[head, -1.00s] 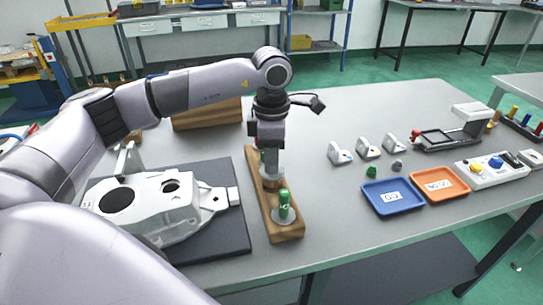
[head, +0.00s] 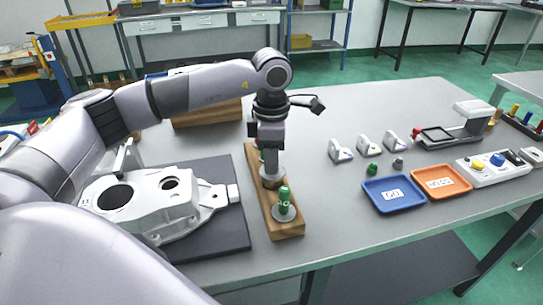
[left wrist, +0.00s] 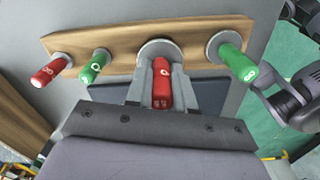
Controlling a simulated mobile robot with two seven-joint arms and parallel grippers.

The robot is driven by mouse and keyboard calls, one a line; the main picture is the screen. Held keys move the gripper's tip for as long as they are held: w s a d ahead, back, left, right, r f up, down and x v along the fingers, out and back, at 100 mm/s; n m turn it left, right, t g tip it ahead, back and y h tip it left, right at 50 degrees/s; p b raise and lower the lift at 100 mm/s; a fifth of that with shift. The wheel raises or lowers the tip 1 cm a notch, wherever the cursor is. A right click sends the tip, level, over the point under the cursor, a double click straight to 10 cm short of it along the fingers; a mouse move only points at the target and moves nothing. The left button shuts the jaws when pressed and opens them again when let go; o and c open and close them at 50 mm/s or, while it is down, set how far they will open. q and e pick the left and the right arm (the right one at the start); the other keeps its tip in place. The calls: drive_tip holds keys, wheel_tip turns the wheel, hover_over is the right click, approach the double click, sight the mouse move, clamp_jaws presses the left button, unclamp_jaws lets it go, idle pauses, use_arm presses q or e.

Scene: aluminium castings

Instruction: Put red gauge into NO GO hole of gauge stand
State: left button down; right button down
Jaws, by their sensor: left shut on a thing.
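The wooden gauge stand (head: 286,228) lies on the table right of the dark mat; it also spans the top of the left wrist view (left wrist: 118,40). My left gripper (head: 270,172) is over the middle of the stand. In the left wrist view my left gripper (left wrist: 162,88) is shut on a red gauge (left wrist: 161,72), its grey disc close to the stand; I cannot tell whether it is seated. A green gauge (left wrist: 237,62) stands at the near end of the stand, also seen in the head view (head: 284,203). Another green gauge (left wrist: 93,66) and another red gauge (left wrist: 47,73) stand at the other end. Hole labels are not readable.
A white casting (head: 150,205) lies on the dark mat (head: 222,238) left of the stand. Blue (head: 392,205) and orange (head: 442,193) trays, several small blocks and a button box (head: 490,178) are to the right. The table between stand and trays is clear.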

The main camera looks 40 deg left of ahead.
use_arm(q)
drive_tip(key=shift+f+b, duration=1.05)
drive_tip(key=shift+f, duration=0.45)
drive_tip(key=c, duration=0.9)
unclamp_jaws()
drive_tip(key=shift+r, duration=3.6)
